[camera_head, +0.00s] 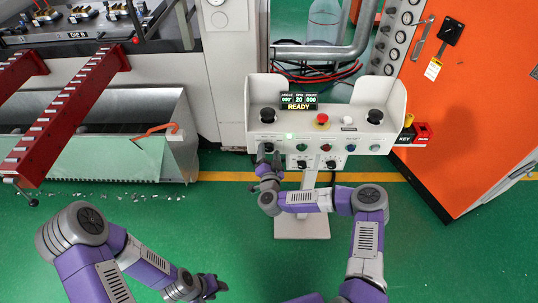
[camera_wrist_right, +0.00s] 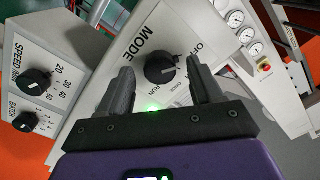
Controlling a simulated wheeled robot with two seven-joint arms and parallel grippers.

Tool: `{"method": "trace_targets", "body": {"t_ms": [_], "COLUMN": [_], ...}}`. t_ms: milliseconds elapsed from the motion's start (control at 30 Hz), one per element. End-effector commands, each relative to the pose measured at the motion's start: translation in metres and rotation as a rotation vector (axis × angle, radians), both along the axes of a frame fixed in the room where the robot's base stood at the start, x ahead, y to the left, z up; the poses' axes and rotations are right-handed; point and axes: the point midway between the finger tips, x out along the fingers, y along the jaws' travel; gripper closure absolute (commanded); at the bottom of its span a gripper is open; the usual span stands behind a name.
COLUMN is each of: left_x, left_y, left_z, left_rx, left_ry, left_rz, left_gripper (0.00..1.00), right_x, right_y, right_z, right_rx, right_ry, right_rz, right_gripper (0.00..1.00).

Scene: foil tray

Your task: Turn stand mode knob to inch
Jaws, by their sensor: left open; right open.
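The control stand (camera_head: 325,138) is a pale panel with knobs, buttons and a small display reading READY. In the right wrist view the mode knob (camera_wrist_right: 160,69) is a black round knob beside the word MODE. OFF and RUN are legible around it; another label is too small to read. Its pale mark seems to point toward OFF. My right gripper (camera_wrist_right: 160,63) is open, its fingers on either side of the knob; I cannot tell whether they touch it. In the head view my right gripper (camera_head: 268,160) is at the panel's lower left. My left gripper (camera_head: 209,286) is open and empty above the floor.
A speed knob (camera_wrist_right: 36,80) and a batch knob (camera_wrist_right: 25,121) are beside the mode knob. Black buttons (camera_head: 375,116) and a red button (camera_head: 322,119) top the stand. An orange cabinet (camera_head: 465,120) stands right, a machine with a metal trough (camera_head: 185,135) left. Green floor is open in front.

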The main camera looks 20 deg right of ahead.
Motion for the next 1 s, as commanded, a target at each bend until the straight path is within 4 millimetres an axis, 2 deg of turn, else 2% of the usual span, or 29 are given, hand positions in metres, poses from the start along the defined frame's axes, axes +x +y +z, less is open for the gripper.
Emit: {"method": "trace_targets", "body": {"t_ms": [133, 167, 500, 767, 1000], "left_x": [0.0, 0.0, -0.0001, 0.0, 0.0], "left_y": [0.0, 0.0, 0.0, 0.0, -0.0001], "left_z": [0.0003, 0.0003, 0.0002, -0.0004, -0.0033], "left_rx": [0.0, 0.0, 0.0, 0.0, 0.0], "left_ry": [0.0, 0.0, 0.0, 0.0, 0.0], "left_rz": [0.0, 0.0, 0.0, 0.0, 0.0], "left_gripper": [0.57, 0.57, 0.57, 0.57, 0.57], "right_x": [-0.0001, -0.0002, -0.0005, -0.0004, -0.0004], "right_y": [0.0004, 0.0004, 0.0005, 0.0007, 0.0009], "right_z": [0.0002, 0.0, -0.0002, -0.0003, -0.001], "right_rx": [0.0, 0.0, 0.001, 0.026, 0.145], "right_ry": [0.001, 0.001, 0.001, -0.007, -0.041], "right_rz": [0.001, 0.001, 0.001, 0.002, 0.001], "right_gripper": [0.35, 0.38, 0.9, 0.91, 0.91]}}
